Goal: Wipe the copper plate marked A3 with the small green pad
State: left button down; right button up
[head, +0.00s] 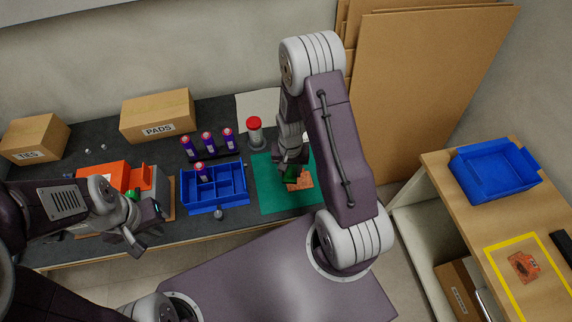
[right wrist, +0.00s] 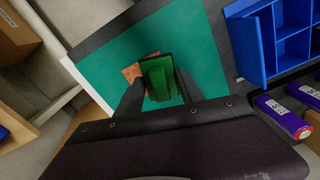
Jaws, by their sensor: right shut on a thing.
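The small green pad (right wrist: 157,72) is held between the fingers of my right gripper (right wrist: 159,88). In the head view the right gripper (head: 290,167) is over the green mat (head: 272,197), with the pad (head: 289,173) at its tips. A copper plate (head: 303,181) lies on the mat under the pad, partly covered; it also shows in the right wrist view (right wrist: 131,72). I cannot tell whether pad and plate touch, and no A3 mark is readable. My left gripper (head: 146,226) looks open and empty, in front of the bench at left.
A blue divided bin (head: 216,208) and purple-labelled bottles (head: 207,141) stand left of the mat. A red-capped jar (head: 254,131) is behind it. On the right table are a blue tray (head: 494,173) and another copper piece (head: 523,266) inside a yellow outline.

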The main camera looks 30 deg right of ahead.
jog(key=shift+w+f+b, duration=0.1)
jog(key=shift+f+b, duration=0.25)
jog(key=shift+f, duration=0.15)
jog(key=b, duration=0.5)
send_over(289, 185)
notch_tip(289, 185, down, 5)
jog(key=shift+r, duration=0.1)
jog(key=shift+f, duration=0.25)
jog(key=shift+r, duration=0.1)
jog(key=shift+f+b, duration=0.65)
jog(key=shift+f, duration=0.4)
